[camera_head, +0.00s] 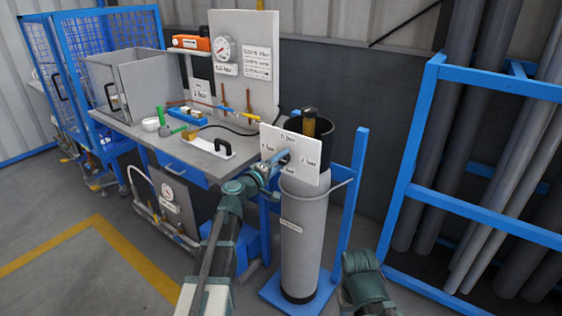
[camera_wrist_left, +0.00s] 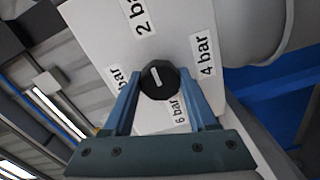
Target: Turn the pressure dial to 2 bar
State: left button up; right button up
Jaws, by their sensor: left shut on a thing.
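The pressure dial is a black faceted knob (camera_wrist_left: 160,80) with a white mark, on a white panel (camera_head: 307,172) above a grey cylinder (camera_head: 304,235). The wrist view shows labels for 2 bar (camera_wrist_left: 140,16), 4 bar (camera_wrist_left: 204,50) and 6 bar (camera_wrist_left: 180,112), and a partly hidden one on the left. The mark sits toward the upper part of the knob, roughly facing the 2 bar label; its exact aim is hard to tell. My left gripper (camera_head: 284,156) is shut on the knob, one blue finger on each side.
A workbench (camera_head: 190,150) with a round gauge (camera_head: 223,48) on an upright board and several small tools stands at the left. A blue rack (camera_head: 480,80) with grey pipes stands at the right. A blue post (camera_head: 352,200) rises beside the cylinder.

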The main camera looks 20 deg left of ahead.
pick_arm(q)
jog(key=shift+s, duration=0.1)
jog(key=o, duration=1.4)
jog(key=shift+c, duration=0.2)
jog(key=v, duration=1.3)
jog(key=shift+s, duration=0.35)
